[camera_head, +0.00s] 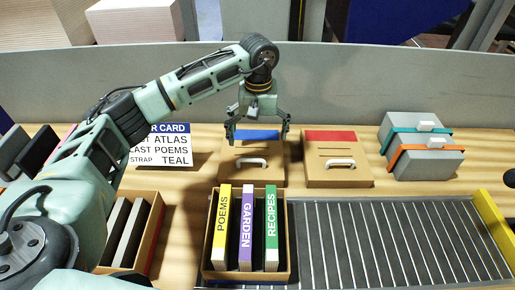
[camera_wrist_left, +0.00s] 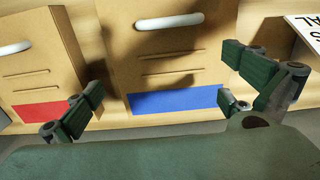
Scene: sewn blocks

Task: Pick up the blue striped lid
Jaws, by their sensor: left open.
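The blue striped lid (camera_head: 254,151) is tan with a blue band along its far edge and a white handle on top. It lies at the back middle of the table. It also fills the middle of the left wrist view (camera_wrist_left: 165,70). My left gripper (camera_head: 258,136) is open and empty, pointing down over the blue band end of the lid. Its fingers are spread to the two sides in the left wrist view (camera_wrist_left: 161,76). Whether a finger touches the lid, I cannot tell. My right gripper is not in view.
A similar red striped lid (camera_head: 337,168) lies close on the right. A box of binders labelled POEMS, GARDEN and RECIPES (camera_head: 207,255) stands in front. A card (camera_head: 160,150) lies left. Grey strapped boxes (camera_head: 420,130) and a roller conveyor (camera_head: 400,240) are right. A grey panel (camera_head: 350,80) stands behind.

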